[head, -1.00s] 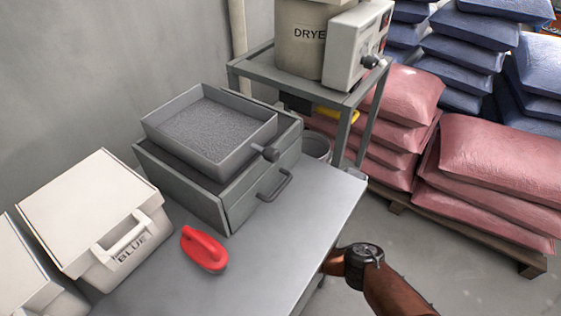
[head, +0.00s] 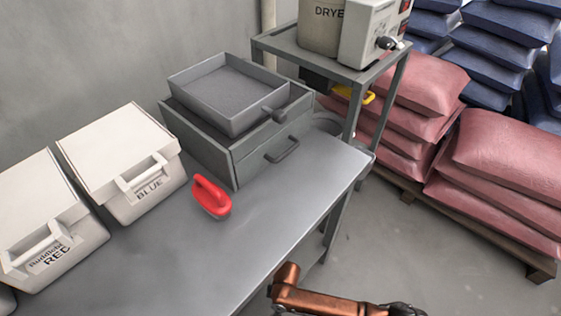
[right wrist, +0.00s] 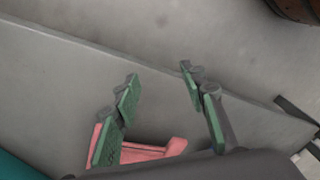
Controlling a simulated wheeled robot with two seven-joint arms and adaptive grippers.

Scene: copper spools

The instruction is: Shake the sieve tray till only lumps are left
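The grey square sieve tray (head: 228,92) sits on top of a grey box (head: 243,150) with a front handle, on the table. A dark knob sticks out from the tray's near right corner. The tray's floor looks an even grey; I cannot make out separate lumps or grains. My right gripper (right wrist: 159,73) is open in the right wrist view, with green pads apart and nothing between them. In the head view my right arm is low at the bottom edge, well away from the tray, with its gripper not clearly visible. My left gripper is not in view.
A red handled tool (head: 211,198) lies on the table (head: 200,262). Bins labelled BLUE (head: 120,160) and RED (head: 40,215) stand left. A dryer (head: 330,25) on a stand (head: 348,75) is behind; red sacks (head: 505,150) are right. The table's front is clear.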

